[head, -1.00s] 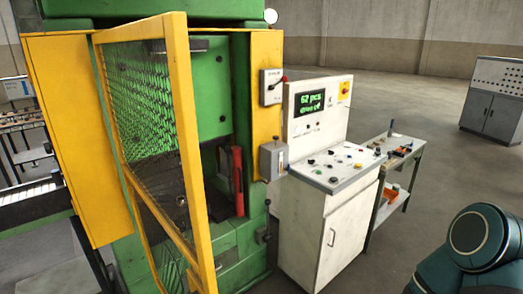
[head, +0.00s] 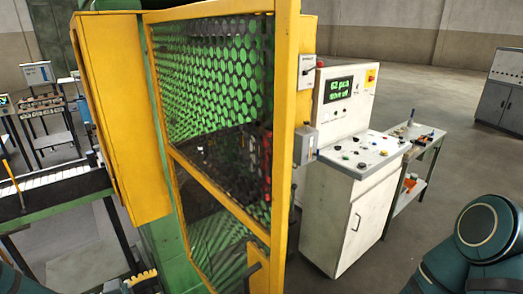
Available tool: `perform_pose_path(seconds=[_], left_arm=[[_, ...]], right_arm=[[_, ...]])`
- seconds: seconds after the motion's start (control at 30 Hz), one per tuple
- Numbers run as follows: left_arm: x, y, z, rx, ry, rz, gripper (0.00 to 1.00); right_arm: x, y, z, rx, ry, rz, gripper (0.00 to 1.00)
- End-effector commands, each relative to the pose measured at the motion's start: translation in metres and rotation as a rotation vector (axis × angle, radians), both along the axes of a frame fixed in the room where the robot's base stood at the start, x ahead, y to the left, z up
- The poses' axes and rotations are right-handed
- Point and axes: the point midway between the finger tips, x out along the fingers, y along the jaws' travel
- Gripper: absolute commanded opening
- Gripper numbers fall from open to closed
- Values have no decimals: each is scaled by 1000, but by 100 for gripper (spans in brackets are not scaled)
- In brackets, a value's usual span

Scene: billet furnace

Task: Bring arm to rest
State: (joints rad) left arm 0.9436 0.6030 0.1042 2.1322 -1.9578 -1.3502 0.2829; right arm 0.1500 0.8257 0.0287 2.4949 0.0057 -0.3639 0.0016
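My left arm shows only as a dark teal piece in the bottom left corner of the head view. My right arm shows as rounded teal links at the bottom right. Neither gripper is in view, so I cannot see what either holds. The yellow-framed mesh door (head: 285,130) of the green machine stands in front of its opening and hides most of the inside. Whether the door is fully shut I cannot tell. A dark handle (head: 253,271) is low on the door.
A white control console (head: 334,222) with a lit green display (head: 339,90) stands right of the door. A side table (head: 428,141) is beside it. A grey cabinet (head: 498,97) is at the far right. A roller conveyor (head: 45,178) runs at left. Floor at right is clear.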

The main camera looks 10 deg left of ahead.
Motion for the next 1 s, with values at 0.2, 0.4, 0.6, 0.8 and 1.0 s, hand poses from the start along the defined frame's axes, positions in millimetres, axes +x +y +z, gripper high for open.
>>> perform_pose_path(seconds=[0.2, 0.4, 0.6, 0.8, 1.0], left_arm=[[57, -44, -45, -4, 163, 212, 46], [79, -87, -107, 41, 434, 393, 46], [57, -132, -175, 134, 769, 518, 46], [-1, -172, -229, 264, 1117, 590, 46], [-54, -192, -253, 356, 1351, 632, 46]], right_arm=[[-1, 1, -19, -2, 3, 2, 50], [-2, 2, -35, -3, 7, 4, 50], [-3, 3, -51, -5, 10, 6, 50], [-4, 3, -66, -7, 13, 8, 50], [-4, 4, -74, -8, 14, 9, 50]])
